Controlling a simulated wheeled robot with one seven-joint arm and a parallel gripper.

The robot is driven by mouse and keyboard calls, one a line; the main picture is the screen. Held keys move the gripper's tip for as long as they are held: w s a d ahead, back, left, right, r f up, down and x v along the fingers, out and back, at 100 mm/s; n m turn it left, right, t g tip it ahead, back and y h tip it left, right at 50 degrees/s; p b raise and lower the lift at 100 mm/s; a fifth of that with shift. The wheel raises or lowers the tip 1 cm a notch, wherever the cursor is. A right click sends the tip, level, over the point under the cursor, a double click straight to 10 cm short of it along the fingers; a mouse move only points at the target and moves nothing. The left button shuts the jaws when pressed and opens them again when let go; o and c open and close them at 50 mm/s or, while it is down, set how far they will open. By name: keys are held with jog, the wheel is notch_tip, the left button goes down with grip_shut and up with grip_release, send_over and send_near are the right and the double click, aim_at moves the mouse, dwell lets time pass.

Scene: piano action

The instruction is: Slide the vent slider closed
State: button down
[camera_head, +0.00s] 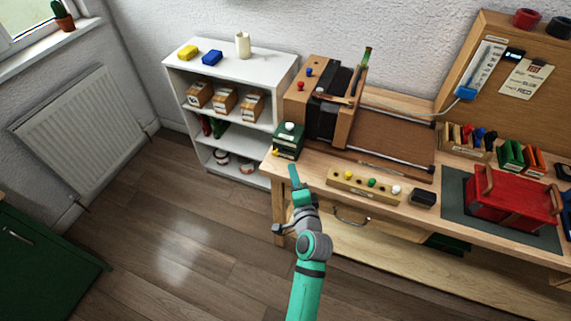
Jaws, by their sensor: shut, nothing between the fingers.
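A white slotted strip (487,62) is fixed to the wooden back board at the upper right. A blue piece (467,92) sits at its lower end; it looks like the vent slider, but the view is too small to be sure. My gripper (293,172) is shut and empty at the end of my green arm, in front of the bench's left end. It is far to the left of the blue piece and well apart from it. The fingertips are small and hard to make out.
A dark green box with a white knob (288,141) stands near my gripper. The bench also carries a wooden piano action frame (349,124), a peg block (362,186), and a red case (508,205). A white shelf (254,62) stands behind left. Floor at left is clear.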

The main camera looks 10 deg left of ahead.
jog(key=v, duration=0.6)
jog(key=shift+s, duration=0.4)
jog(key=shift+r, duration=0.1)
jog(key=shift+w, duration=0.1)
